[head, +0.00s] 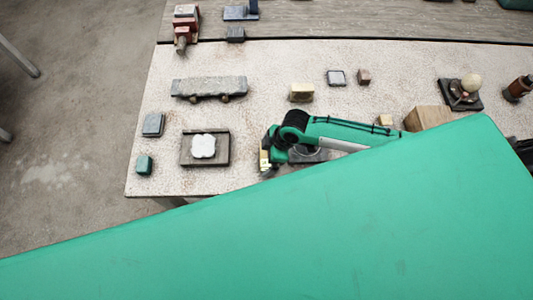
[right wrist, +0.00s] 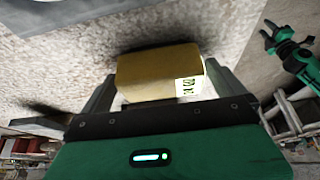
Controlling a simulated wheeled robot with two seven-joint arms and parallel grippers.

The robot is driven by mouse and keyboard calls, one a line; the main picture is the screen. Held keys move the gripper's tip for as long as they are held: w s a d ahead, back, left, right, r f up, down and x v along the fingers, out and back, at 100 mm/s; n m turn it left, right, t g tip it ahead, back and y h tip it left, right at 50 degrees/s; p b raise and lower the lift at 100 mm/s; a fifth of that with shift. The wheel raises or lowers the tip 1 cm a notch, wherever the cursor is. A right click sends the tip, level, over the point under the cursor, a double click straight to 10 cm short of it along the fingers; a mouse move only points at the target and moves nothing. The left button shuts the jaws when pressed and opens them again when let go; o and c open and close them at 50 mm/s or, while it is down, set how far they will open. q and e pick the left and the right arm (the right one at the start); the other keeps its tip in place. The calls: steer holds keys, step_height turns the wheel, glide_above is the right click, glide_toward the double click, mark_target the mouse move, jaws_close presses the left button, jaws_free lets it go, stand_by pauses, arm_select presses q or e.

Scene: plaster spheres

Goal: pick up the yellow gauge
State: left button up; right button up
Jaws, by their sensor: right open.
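The yellow gauge (right wrist: 160,72), a block with a dark-marked pale label on its right end, lies between the two fingers of my right gripper (right wrist: 162,88) in the right wrist view. The fingers stand at either side of it and the jaws are open; I cannot tell whether they touch it. In the head view my right gripper (head: 265,162) is at the table's near side, with a bit of yellow at its fingers. My left gripper (right wrist: 268,32) shows at the upper right of the right wrist view, its prongs apart and empty.
Left of my right gripper is a grey tray (head: 221,158) with a white piece (head: 204,146) on it. A wooden block (head: 428,118) is by my right arm. My green body hides the front.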

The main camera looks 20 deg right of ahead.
steer(key=shift+a+f, duration=0.1)
steer(key=shift+f, duration=0.2)
arm_select(q)
steer(key=shift+s+r, duration=0.1)
steer(key=shift+s, duration=0.3)
steer(key=shift+w, duration=0.1)
arm_select(e)
steer(key=shift+c, duration=0.2)
steer(key=c, duration=1.1)
arm_select(q)
steer(key=shift+w, duration=0.35)
arm_select(e)
steer(key=shift+o, duration=0.2)
steer(key=shift+r, duration=0.1)
arm_select(q)
step_height(320, 180, down, 5)
steer(key=b, duration=0.4)
steer(key=shift+s+r+b, duration=0.1)
steer(key=shift+r+b, duration=0.1)
steer(key=shift+b, duration=0.1)
arm_select(e)
step_height(320, 180, up, 20)
